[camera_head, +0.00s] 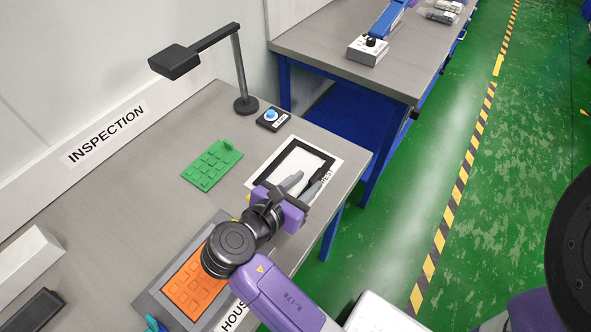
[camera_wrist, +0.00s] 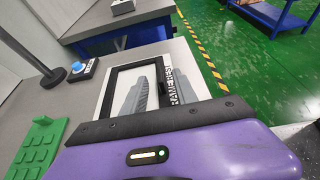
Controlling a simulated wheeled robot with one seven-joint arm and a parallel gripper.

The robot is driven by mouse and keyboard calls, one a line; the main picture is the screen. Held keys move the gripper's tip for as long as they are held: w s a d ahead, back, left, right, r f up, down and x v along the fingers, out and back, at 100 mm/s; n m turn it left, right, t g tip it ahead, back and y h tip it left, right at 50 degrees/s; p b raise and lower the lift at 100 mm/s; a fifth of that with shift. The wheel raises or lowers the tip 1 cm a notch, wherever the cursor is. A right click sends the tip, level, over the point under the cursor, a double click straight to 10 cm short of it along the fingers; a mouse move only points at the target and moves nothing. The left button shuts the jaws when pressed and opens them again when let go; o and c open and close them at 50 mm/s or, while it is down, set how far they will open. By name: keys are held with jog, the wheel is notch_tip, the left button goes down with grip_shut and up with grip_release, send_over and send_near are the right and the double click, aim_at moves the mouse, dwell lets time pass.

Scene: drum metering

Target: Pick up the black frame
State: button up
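The black frame (camera_head: 273,164) is a rectangular outline lying flat on a white sheet (camera_head: 332,156) with dark lettering, near the right edge of the inspection table. It also shows in the wrist view (camera_wrist: 108,92). My gripper (camera_head: 304,181) is over the near right part of the frame, fingers pointing away from me. In the wrist view its two grey fingers (camera_wrist: 160,75) are spread apart, with a dark bar of the frame showing between them. I cannot tell whether the fingers touch the frame. My gripper hides the frame's near side.
A green keypad-like plate (camera_head: 211,165), a blue button box (camera_head: 272,118) and a lamp stand (camera_head: 246,103) are left of and behind the frame. An orange plate (camera_head: 190,287) sits in a grey tray (camera_head: 150,298) at the front. Another table (camera_head: 340,57) stands beyond.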

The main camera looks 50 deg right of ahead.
aim_at(313, 177)
jog(key=shift+x, duration=2.7)
jog(key=shift+w, duration=0.1)
grip_shut()
